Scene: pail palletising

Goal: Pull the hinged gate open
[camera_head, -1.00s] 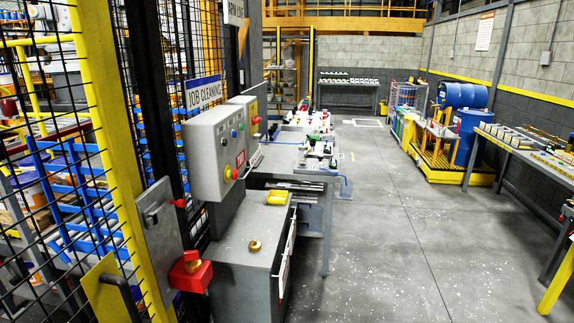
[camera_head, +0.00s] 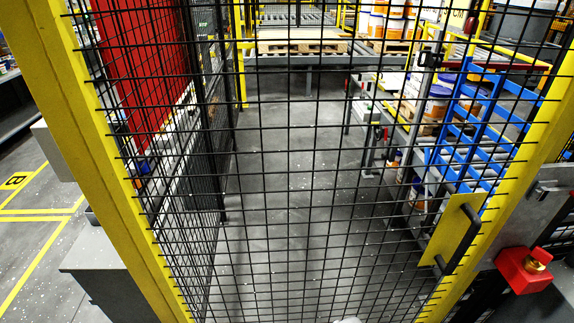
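The hinged gate (camera_head: 545,140) is a yellow frame with black wire mesh and fills most of the head view. It looks closed, standing across the opening in front of me. A black bar handle (camera_head: 462,240) on a yellow plate (camera_head: 447,232) sits low on its right side. Beside it on the right, a red block with a brass-coloured piece (camera_head: 524,270) is fixed to a grey metal latch plate (camera_head: 530,215). Neither of my grippers can be made out. A small pale shape at the bottom edge is too cut off to identify.
Through the mesh I see bare grey floor, a conveyor with a wooden pallet (camera_head: 300,46), stacked pails (camera_head: 388,22) and a blue rack (camera_head: 480,120). A red panel (camera_head: 145,60) stands behind the mesh at left. A grey cabinet (camera_head: 90,265) is at lower left.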

